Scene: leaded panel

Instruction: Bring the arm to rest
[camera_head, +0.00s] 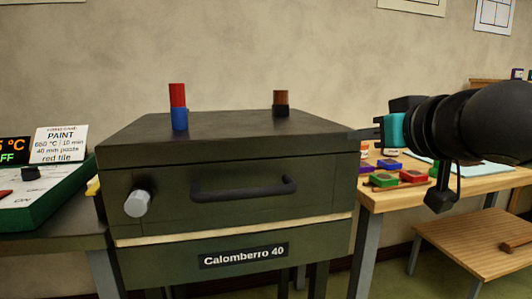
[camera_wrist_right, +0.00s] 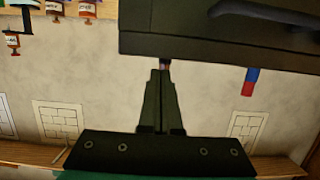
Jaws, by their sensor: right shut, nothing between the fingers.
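My right arm comes in from the right in the head view, with its gripper (camera_head: 356,133) pointing left beside the upper right edge of the dark kiln (camera_head: 230,180). In the wrist view the gripper's fingers (camera_wrist_right: 161,72) are together with nothing between them, and their tips are close to the kiln (camera_wrist_right: 190,42) in the picture. I cannot tell whether they touch it. My left gripper is not in view.
On the kiln top stand a red-and-blue cylinder (camera_head: 178,107) and a brown-and-black one (camera_head: 281,104). A wooden table (camera_head: 375,200) with small coloured trays (camera_head: 413,176) lies below my right arm. A low wooden table (camera_head: 470,245) stands at right.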

